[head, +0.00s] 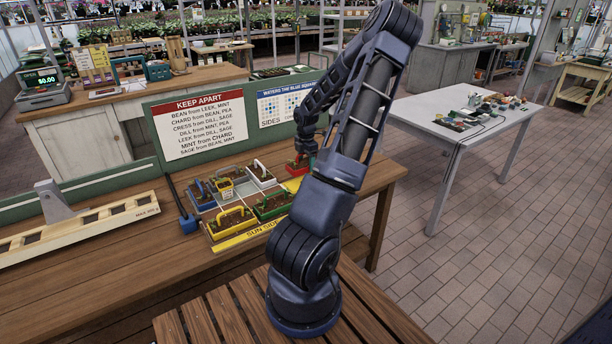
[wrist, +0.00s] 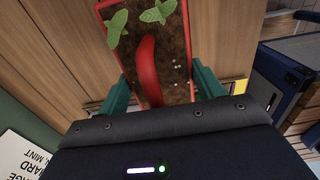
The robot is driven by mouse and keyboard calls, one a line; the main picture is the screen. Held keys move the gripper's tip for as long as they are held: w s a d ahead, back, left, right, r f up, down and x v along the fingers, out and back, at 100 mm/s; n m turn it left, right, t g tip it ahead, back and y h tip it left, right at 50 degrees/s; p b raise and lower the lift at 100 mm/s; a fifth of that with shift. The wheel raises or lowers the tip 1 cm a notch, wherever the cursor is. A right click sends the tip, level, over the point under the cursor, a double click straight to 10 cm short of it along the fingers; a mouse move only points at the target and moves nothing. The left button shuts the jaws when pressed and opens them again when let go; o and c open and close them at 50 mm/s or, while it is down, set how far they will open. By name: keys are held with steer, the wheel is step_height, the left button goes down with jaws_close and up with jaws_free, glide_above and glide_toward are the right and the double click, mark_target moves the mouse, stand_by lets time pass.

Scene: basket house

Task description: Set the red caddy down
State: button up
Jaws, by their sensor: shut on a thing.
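The red caddy (head: 296,168) is at the far right corner of the tiled board (head: 213,205), beside a yellow patch (head: 292,185). In the wrist view the caddy (wrist: 184,88) shows dark soil, green leaves and a curved red handle (wrist: 150,75). My gripper (head: 301,158) is shut on the red caddy; its teal fingers (wrist: 163,88) show at both sides of the caddy's near end. My arm hides part of the board's right side. I cannot tell whether the caddy touches the board.
Blue (head: 203,199), white (head: 261,176), green (head: 272,206) and yellow (head: 232,223) caddies stand close by on the board. A rule sign (head: 199,126) rises behind it. A wooden balance (head: 80,233) lies at left. Bare tabletop (head: 362,186) shows to the right.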

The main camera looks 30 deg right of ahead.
steer(key=shift+f, duration=3.3)
steer(key=shift+f, duration=0.1)
steer(key=o, duration=1.1)
steer(key=shift+o, duration=0.2)
